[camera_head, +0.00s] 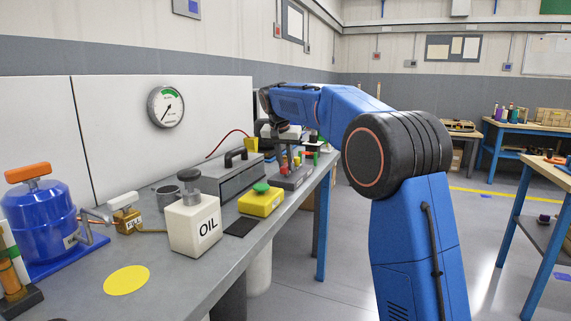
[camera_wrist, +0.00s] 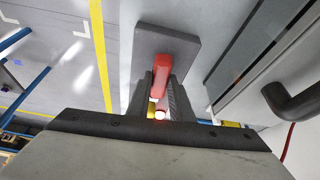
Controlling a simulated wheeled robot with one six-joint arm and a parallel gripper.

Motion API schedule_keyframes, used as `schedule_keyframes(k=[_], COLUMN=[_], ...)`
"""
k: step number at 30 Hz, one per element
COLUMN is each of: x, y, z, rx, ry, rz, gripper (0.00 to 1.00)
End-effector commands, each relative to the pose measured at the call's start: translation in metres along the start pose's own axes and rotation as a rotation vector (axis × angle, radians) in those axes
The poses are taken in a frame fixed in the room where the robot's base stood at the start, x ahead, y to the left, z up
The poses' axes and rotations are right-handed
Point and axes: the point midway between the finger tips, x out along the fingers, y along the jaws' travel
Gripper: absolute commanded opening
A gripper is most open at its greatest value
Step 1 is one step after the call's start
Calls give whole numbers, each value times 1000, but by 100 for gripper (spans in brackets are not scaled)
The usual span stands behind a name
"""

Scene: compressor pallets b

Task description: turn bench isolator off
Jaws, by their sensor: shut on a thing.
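A red lever handle (camera_wrist: 160,72) stands on a dark grey base plate (camera_wrist: 165,42) in the wrist view. I take it to be the bench isolator's handle. My gripper (camera_wrist: 161,88) has one finger on each side of the red handle and is shut on it. In the head view, my arm reaches over the bench, and my gripper (camera_head: 286,137) is small and partly hidden among the parts there. A grey base (camera_head: 293,181) with red and green parts sits below it near the bench's front edge. The handle's exact angle is hard to tell.
A grey case (camera_head: 240,173) with a black handle stands left of the base. Nearer are a yellow box with a green button (camera_head: 261,200), a white OIL can (camera_head: 193,225) and a blue compressor (camera_head: 42,222). A pressure gauge (camera_head: 165,107) hangs behind. Open floor (camera_head: 335,260) lies right of the bench.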

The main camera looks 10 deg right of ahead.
Motion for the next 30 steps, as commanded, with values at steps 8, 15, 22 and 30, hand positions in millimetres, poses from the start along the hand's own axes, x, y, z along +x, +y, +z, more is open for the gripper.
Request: schedule_keyframes(k=[8,15,22,30], x=[0,0,1,2], y=[3,5,6,7], z=[0,-1,-2,-3], rx=[-201,-412,-614,-851], ry=[0,0,-1,-1], rz=[-84,-172,-256,-354], gripper=[0,0,0,0])
